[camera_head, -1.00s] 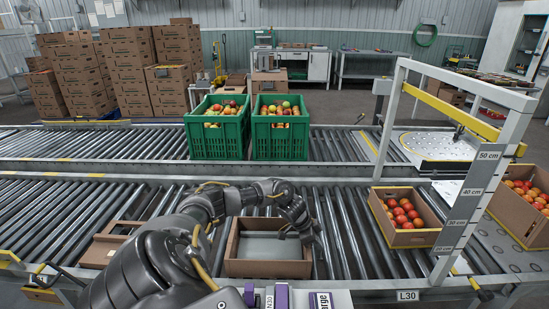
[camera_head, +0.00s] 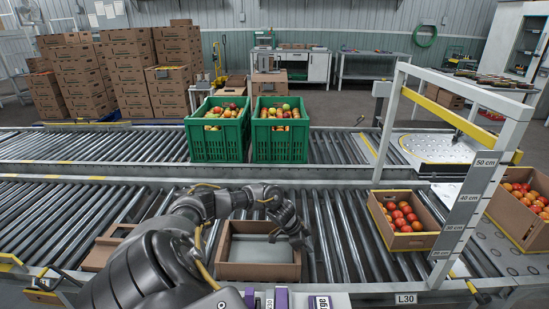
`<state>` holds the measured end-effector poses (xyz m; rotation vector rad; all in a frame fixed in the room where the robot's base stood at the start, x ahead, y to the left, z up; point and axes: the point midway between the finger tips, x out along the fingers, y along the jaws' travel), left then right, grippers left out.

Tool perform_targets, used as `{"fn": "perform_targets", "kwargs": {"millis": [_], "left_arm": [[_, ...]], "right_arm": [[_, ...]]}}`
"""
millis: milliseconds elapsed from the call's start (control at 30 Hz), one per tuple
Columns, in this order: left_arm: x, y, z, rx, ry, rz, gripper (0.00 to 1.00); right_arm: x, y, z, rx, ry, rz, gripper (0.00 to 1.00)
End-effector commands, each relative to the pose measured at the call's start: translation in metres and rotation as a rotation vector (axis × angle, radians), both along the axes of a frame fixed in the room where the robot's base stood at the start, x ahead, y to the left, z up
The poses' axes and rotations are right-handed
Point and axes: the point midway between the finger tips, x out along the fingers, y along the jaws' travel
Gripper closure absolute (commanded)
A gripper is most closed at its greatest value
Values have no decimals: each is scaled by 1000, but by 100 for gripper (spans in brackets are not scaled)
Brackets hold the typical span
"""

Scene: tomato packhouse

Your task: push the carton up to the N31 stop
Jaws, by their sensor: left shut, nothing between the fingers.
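An open brown carton (camera_head: 260,271) with a flat grey inside sits on the near roller conveyor, in the lower middle. My left gripper (camera_head: 303,241) is shut and empty, with its fingers pointing down at the carton's right wall. It looks to be touching that wall, but the exact contact is hard to see. Another low carton (camera_head: 100,252) lies to the left, partly hidden by my left arm. A gap between the two cartons cannot be judged behind the arm. No label reading N31 is legible. My right gripper is not in view.
A tomato carton (camera_head: 410,241) stands on the rollers at the right, before a white gauge frame (camera_head: 463,212). A label reading L30 (camera_head: 406,299) is on the near rail. Two green crates (camera_head: 280,140) stand on the far conveyor.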

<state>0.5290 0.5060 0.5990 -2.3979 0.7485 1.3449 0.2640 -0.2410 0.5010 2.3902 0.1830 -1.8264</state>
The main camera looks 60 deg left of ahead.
Motion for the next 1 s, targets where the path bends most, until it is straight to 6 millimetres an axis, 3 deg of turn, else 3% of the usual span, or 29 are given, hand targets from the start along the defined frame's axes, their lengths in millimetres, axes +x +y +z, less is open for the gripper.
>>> {"fn": "perform_targets", "kwargs": {"millis": [1000], "left_arm": [[-81, 54, 1, 0, 1, -1, 100]], "right_arm": [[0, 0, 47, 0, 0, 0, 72]]}}
